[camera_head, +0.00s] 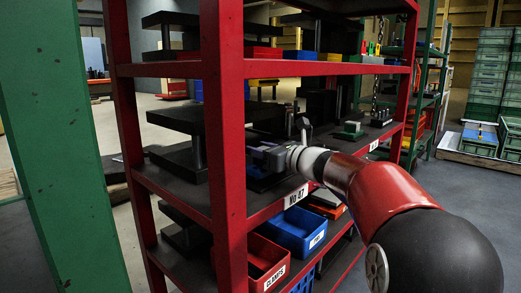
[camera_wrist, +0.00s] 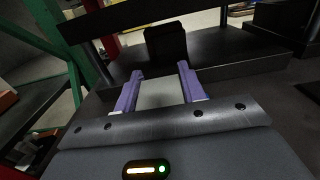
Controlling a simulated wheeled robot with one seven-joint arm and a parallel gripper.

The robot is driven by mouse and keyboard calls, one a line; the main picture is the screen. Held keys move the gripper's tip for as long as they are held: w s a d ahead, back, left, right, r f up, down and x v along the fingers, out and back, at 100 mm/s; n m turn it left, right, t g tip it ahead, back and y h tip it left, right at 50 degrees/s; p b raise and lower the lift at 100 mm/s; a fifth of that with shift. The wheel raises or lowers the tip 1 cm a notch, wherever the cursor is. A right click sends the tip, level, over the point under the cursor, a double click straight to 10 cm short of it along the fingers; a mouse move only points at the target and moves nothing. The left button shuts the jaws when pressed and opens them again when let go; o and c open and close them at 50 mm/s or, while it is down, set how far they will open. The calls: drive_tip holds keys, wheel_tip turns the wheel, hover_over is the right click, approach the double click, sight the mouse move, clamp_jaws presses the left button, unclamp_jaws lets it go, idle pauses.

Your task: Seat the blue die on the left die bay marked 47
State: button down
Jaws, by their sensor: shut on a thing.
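My gripper (camera_head: 264,154) reaches into the red rack at the middle shelf, just above and behind the shelf label reading No 47 (camera_head: 296,196). In the wrist view its two purple fingers (camera_wrist: 160,78) stand apart with a pale grey piece (camera_wrist: 160,94) between them, and they are shut on it. A dark block (camera_wrist: 166,45) stands beyond the fingertips.
A black die set (camera_head: 178,158) with a post stands left on the same shelf, close to the gripper. A green-topped block (camera_head: 349,131) lies to the right. A blue bin (camera_head: 297,231) and a red bin (camera_head: 262,262) sit below. Red rack posts (camera_head: 226,120) flank the opening.

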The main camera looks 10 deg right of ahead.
drive_tip(key=shift+f+b, duration=0.65)
drive_tip(key=c, duration=1)
unclamp_jaws()
drive_tip(key=shift+o, duration=1.2)
drive_tip(key=shift+f, duration=0.25)
drive_tip(key=v, duration=0.7)
drive_tip(key=shift+s+d+r, duration=0.15)
drive_tip(key=shift+s, duration=0.05)
drive_tip(key=shift+s+d, duration=0.1)
drive_tip(key=shift+s, duration=0.05)
